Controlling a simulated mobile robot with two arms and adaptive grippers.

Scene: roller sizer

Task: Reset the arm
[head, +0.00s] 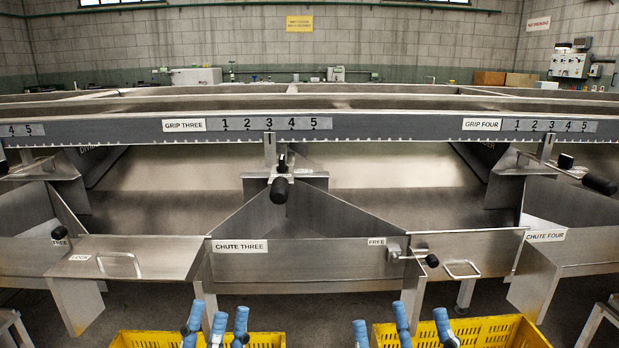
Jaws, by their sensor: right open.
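My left gripper (215,322) is at the bottom edge of the head view, left of centre. Its blue fingers point up in front of a yellow crate, fairly close together; nothing shows between them. My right gripper (402,325) is at the bottom edge, right of centre, with its blue fingers spread wide and empty. Both stand in front of and below the chute three panel (300,262), apart from it. The arms behind the fingers are out of the frame. A black-knobbed lever (279,190) stands below number 3 on the grip three scale (270,123).
Yellow crates (268,340) and (510,328) stand on the floor near the grippers. A flap with a handle (125,250) juts out at left. A latch with a black knob (431,261) sticks out beside a FREE label. The chute four panel (560,255) is at right.

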